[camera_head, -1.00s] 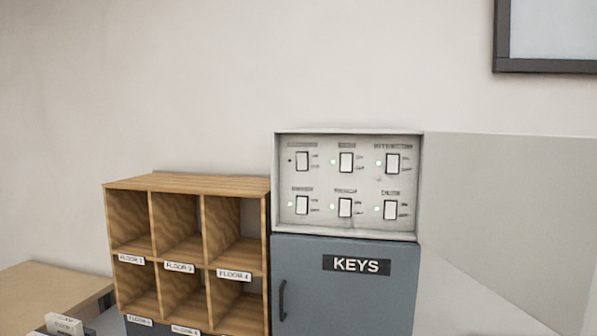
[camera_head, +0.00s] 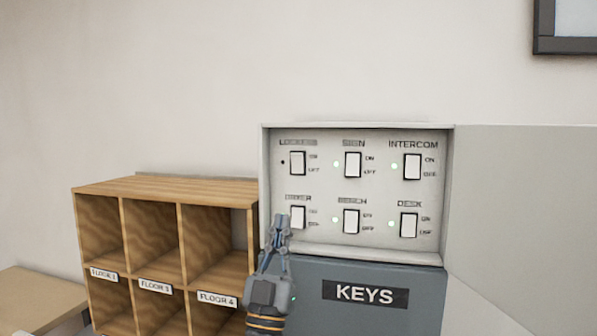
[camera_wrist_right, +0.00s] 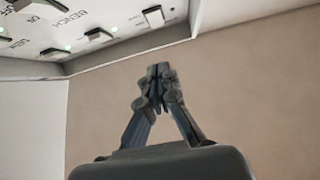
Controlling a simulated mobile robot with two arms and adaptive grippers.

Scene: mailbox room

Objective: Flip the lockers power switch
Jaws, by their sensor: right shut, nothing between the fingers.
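The lockers switch (camera_head: 297,163) is the white rocker at the top left of the switch panel (camera_head: 350,252); its label is blurred but starts with L. The small lamp (camera_head: 283,162) beside it is dark. My right gripper (camera_head: 282,222) is shut and empty, pointing up in front of the panel's lower left, below the lockers switch and apart from it. Its tips cover the area just left of the lower-left switch (camera_head: 298,217). The right wrist view shows the closed fingers (camera_wrist_right: 160,72) with some panel switches at upper left. My left gripper is out of view.
Other switches, including the intercom switch (camera_head: 412,167), fill the panel; the lamps visible beside them are green. The panel's door (camera_head: 525,210) stands open to the right. A grey KEYS cabinet (camera_head: 320,275) is below. A wooden pigeonhole shelf (camera_head: 165,186) stands left.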

